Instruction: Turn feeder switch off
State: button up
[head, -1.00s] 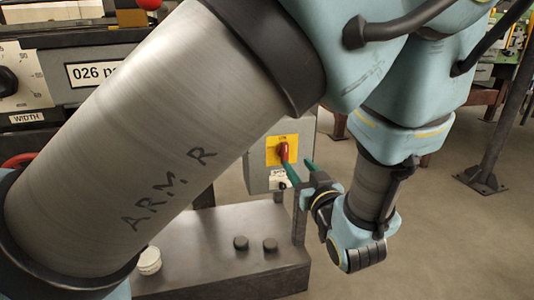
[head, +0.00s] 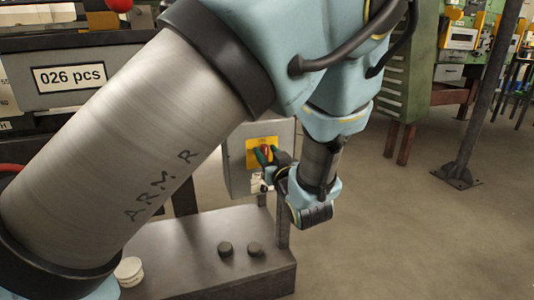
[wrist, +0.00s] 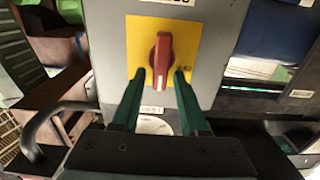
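The feeder switch is a red rotary knob (wrist: 163,58) on a yellow plate (wrist: 190,38), fixed to a grey box (head: 234,172). In the wrist view the knob stands upright, with a pale mark at its lower end. My gripper (wrist: 160,76) is open, with its two green fingers pointing at the plate. The fingertips lie either side of the knob's lower part, with a gap visible on both sides. Whether they reach fully around it in depth I cannot tell. In the head view the fingers partly cover the red knob (head: 265,149).
A white tub (head: 129,270) stands at the left. A counter plate reading 026 pcs (head: 69,77) is on the machine. A post (head: 480,110) stands right; the floor between is open.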

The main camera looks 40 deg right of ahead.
grip_shut()
jog(key=shift+a+f+n, duration=0.1)
jog(key=shift+n, duration=0.2)
dwell(0.3)
jog(key=n+b, duration=0.5)
jog(key=b, duration=0.2)
jog(key=a+f+n+b, duration=0.1)
jog(key=n+b, duration=0.5)
jog(key=f+n+b, duration=0.1)
jog(key=n+b, duration=0.5)
jog(key=b, duration=0.1)
jog(key=shift+w+a+b, duration=0.3)
jog(key=shift+w+a, duration=0.05)
jog(key=shift+n, duration=0.3)
jog(key=shift+o, duration=0.9)
grip_release()
